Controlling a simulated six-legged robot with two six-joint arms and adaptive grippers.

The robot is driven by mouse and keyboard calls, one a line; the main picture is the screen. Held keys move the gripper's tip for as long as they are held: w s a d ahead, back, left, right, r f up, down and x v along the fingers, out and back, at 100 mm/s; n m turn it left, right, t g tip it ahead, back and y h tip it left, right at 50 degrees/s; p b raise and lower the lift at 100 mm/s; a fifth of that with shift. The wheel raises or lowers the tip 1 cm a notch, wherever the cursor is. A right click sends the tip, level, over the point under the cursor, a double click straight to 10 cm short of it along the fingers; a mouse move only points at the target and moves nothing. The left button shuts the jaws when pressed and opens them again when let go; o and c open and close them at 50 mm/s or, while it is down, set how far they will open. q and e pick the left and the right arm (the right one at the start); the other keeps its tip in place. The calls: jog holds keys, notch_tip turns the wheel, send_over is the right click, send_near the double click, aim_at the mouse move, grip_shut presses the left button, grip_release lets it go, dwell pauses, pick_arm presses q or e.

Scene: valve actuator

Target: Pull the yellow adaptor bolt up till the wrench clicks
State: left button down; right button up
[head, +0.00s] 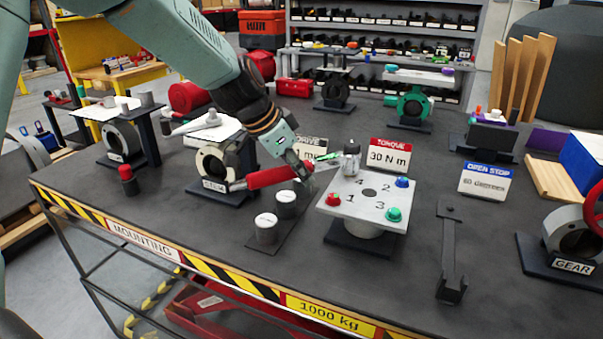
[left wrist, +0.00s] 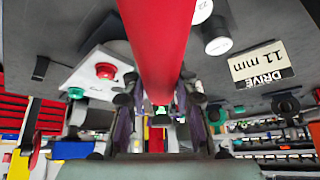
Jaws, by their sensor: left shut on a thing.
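A torque wrench with a red handle (head: 268,177) lies across the front of my left gripper (head: 303,168), which is shut on it. Its grey head (head: 351,158) is at the corner marked 4 of a grey square plate (head: 365,222). The yellow adaptor bolt is not visible; the wrench head covers that corner. The plate bears a red bolt (head: 333,199) at 1, a blue bolt (head: 402,182) at 2 and a green bolt (head: 393,214) at 3. In the left wrist view the red handle (left wrist: 158,40) runs between the fingers. My right gripper is not in view.
A torque sign (head: 389,157) reading 30 N m stands behind the plate. Two grey sockets (head: 266,228) stand on a dark mat at left. A dark flat tool (head: 451,250) lies at right. A valve (head: 219,165) stands left of the wrench. The table front is mostly clear.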

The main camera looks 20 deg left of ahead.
pick_arm(q)
jog(key=shift+w+a, duration=0.1)
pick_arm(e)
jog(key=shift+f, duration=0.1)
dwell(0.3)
pick_arm(q)
jog(key=shift+w+a+m+b, duration=0.35)
jog(key=shift+w+a+m, duration=0.1)
jog(key=shift+m, duration=0.25)
jog(key=shift+w+a+m+g+h, duration=0.3)
jog(key=shift+a+m+g+h, duration=0.05)
jog(key=shift+m+g+h, duration=0.05)
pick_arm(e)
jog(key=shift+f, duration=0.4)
